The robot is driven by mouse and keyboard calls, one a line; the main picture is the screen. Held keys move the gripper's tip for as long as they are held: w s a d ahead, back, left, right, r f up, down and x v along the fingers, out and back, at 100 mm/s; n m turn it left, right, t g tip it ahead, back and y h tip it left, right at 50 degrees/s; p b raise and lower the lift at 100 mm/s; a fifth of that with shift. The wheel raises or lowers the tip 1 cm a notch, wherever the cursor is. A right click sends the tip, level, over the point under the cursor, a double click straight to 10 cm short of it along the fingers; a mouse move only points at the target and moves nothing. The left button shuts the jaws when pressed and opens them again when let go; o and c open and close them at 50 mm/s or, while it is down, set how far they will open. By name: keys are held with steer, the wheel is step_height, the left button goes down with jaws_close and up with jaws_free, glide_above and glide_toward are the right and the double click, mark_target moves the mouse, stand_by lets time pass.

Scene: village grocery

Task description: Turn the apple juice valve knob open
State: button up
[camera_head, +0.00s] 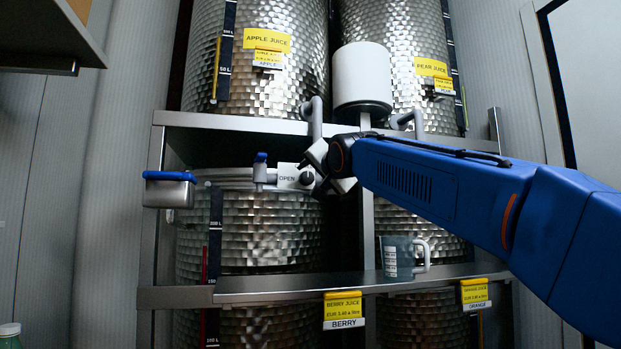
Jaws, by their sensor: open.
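The apple juice tank (278,80) is the hammered-metal tank at the upper left, with a yellow "APPLE JUICE" label (266,41). Below its shelf, a pipe with a small blue-topped tap (261,172) meets a white plate marked "OPEN" (287,176). A dark round knob (307,179) sits at the right end of this plate. My gripper (318,170) reaches in from the right, just beside the knob, with its fingers apart. I cannot tell whether a finger touches the knob; part of the valve behind the gripper is hidden.
A white cylinder (362,75) stands above my wrist, before the pear juice tank (415,45). A clear measuring jug (398,258) stands on the lower metal shelf (290,286). Grey pipes curve near the gripper.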

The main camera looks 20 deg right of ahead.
mark_target(307, 178)
steer(key=shift+w, duration=1.2)
steer(key=c, duration=1)
steer(key=shift+c, duration=0.2)
